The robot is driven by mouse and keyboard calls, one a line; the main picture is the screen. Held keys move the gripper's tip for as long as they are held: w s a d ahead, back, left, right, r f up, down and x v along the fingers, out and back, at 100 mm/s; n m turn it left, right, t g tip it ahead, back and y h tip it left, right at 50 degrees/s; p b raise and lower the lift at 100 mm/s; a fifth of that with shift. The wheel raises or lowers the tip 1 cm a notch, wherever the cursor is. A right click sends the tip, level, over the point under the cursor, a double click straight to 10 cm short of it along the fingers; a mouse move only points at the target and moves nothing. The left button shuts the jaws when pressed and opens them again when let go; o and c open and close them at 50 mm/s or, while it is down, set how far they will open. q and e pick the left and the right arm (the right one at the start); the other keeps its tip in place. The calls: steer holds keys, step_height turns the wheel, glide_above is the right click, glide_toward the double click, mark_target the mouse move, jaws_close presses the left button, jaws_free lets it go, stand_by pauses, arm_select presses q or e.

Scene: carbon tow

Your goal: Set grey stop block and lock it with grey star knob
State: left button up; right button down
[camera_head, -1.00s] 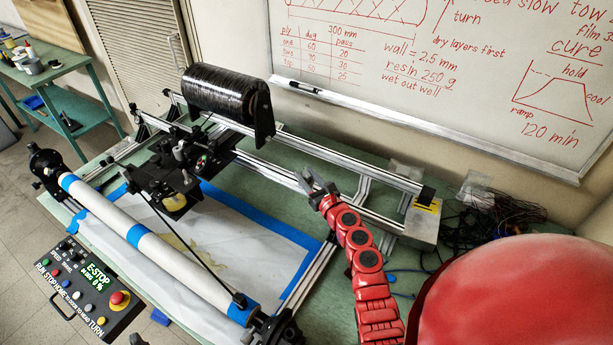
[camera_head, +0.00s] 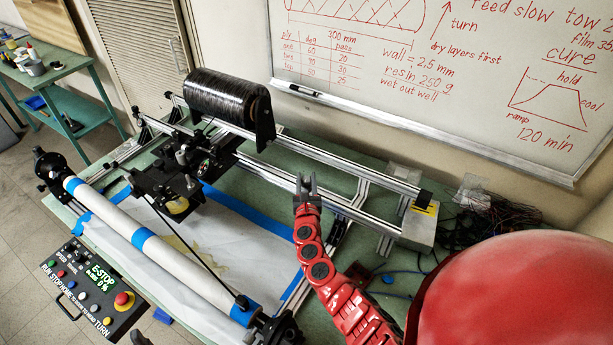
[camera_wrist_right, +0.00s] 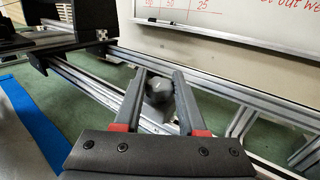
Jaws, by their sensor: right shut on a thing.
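My right gripper (camera_head: 306,180) is over the lower aluminium rail (camera_head: 335,205) of the winder, right of the black carriage. In the right wrist view the two fingers (camera_wrist_right: 160,82) are on either side of a dark grey rounded knob (camera_wrist_right: 158,90) and shut on it. The knob is close to the rail. I cannot make out its star shape or the grey stop block, and the fingers and palm hide what is under the knob. My left gripper is not in view.
The carriage (camera_head: 185,160) and the black tow spool (camera_head: 228,98) are left of my right gripper. The white mandrel with blue tape (camera_head: 150,243) lies in front. A grey end box (camera_head: 418,226) and loose wires (camera_head: 480,215) are to the right. The whiteboard wall (camera_head: 420,80) is behind.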

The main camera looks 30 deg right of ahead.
steer(key=shift+a+m+g+h, duration=0.1)
steer(key=shift+m+g+h, duration=0.6)
steer(key=shift+h, duration=0.4)
steer(key=shift+c, duration=2.4)
jaws_free()
steer(key=shift+w, duration=0.1)
steer(key=n+y, duration=0.1)
steer(key=t+y, duration=0.1)
steer(key=shift+d+f+n+t+y+b, duration=0.15)
steer(key=shift+d+n+t+y+b, duration=0.15)
steer(key=shift+n+b, duration=0.1)
steer(key=n+t+y+b, duration=0.1)
steer(key=n+y+b, duration=0.1)
steer(key=y, duration=0.1)
steer(key=shift+f+y, duration=0.1)
steer(key=shift+y, duration=0.3)
steer(key=shift+r+n+t+y+b, duration=0.3)
steer(key=shift+n+y+b, duration=0.2)
steer(key=shift+n+y, duration=0.35)
steer(key=shift+r+n+y, duration=0.1)
steer(key=shift+n+y, duration=0.35)
steer(key=shift+y, duration=0.4)
